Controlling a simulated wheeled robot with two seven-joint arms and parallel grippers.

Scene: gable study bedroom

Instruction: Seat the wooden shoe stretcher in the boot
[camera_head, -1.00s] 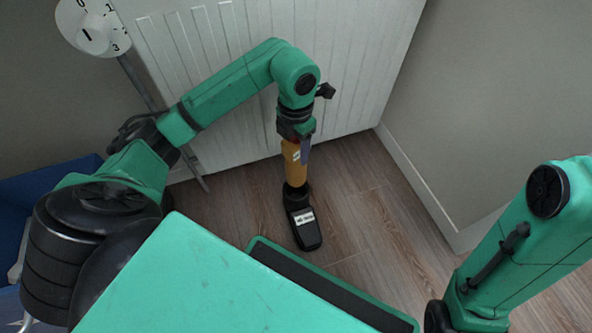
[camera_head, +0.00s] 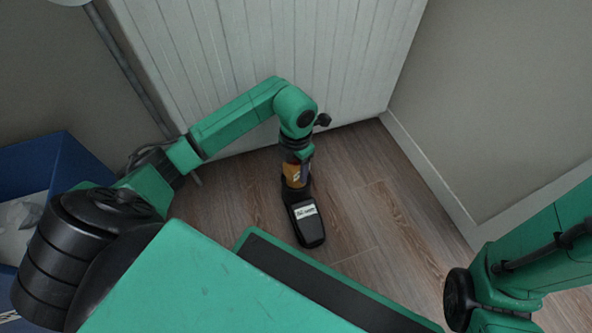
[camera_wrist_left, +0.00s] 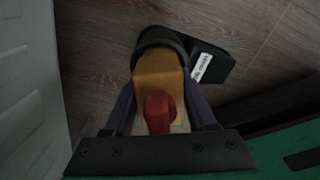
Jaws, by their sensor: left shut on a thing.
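The boot (camera_head: 306,231) is black with a white label and stands on the wooden floor, its toe toward me. It also shows in the left wrist view (camera_wrist_left: 213,67). The wooden shoe stretcher (camera_head: 290,174) is orange-brown and upright, its lower end down in the boot's shaft opening. In the left wrist view the stretcher (camera_wrist_left: 158,72) has a red knob (camera_wrist_left: 158,112) on top. My left gripper (camera_wrist_left: 160,114) is shut on the stretcher, one finger on each side. How deep the stretcher sits inside the boot is hidden. My right gripper is out of view.
A wall with a white skirting board (camera_head: 430,172) is at the right. A blue bin (camera_head: 62,165) with pale contents is at the left. The floor right of the boot is clear.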

